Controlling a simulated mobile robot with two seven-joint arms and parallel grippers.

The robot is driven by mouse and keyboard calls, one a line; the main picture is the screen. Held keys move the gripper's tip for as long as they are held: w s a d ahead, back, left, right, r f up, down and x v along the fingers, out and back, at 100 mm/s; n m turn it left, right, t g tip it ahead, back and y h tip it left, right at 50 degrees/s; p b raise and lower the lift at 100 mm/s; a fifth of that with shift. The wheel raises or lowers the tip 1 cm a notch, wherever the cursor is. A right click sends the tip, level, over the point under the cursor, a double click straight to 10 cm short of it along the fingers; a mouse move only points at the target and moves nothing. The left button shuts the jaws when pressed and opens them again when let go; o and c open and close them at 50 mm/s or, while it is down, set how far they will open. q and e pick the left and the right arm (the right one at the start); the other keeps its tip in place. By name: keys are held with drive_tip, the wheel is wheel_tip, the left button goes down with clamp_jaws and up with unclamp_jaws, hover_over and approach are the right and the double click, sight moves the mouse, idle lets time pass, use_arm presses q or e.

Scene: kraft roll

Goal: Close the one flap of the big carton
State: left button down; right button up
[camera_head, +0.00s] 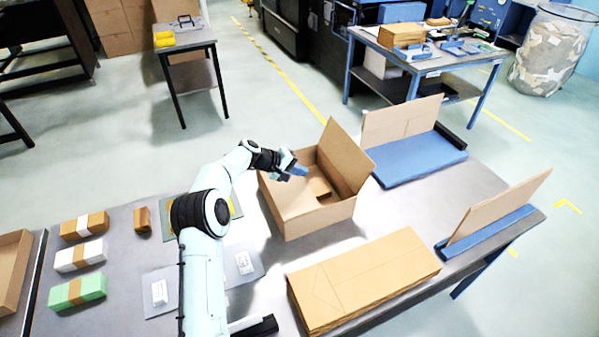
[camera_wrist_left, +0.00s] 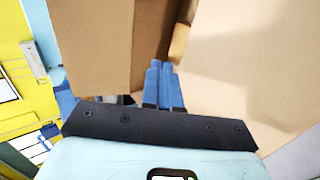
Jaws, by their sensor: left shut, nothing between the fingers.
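The big carton (camera_head: 320,218) stands open on the grey table in the head view. Its one flap (camera_head: 346,158) stands up, tilted, on the carton's back right side. A smaller brown piece (camera_head: 319,187) shows inside. My left gripper (camera_head: 299,170) has blue fingers that are shut and empty. In the head view it appears over the carton's back left part, left of the flap; whether it touches the carton is unclear. In the left wrist view the shut fingers (camera_wrist_left: 164,72) point at brown cardboard panels (camera_wrist_left: 100,45). My right gripper is not in view.
Flat cardboard sheets (camera_head: 365,280) lie stacked in front of the carton. Blue holders with upright cardboard stand behind (camera_head: 425,158) and at the right (camera_head: 487,232). Wrapped bundles (camera_head: 78,290) lie at the left. Bare table (camera_head: 462,185) shows at the right.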

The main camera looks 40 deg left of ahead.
use_arm(q)
drive_tip(key=shift+s+a+r, duration=0.2)
drive_tip(key=shift+s, duration=0.05)
drive_tip(key=b+v, duration=0.2)
drive_tip(key=v, duration=1)
drive_tip(key=shift+s, duration=0.3)
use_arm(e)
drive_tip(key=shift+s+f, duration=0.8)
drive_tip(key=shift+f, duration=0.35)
use_arm(q)
drive_tip(key=shift+a+r, duration=0.1)
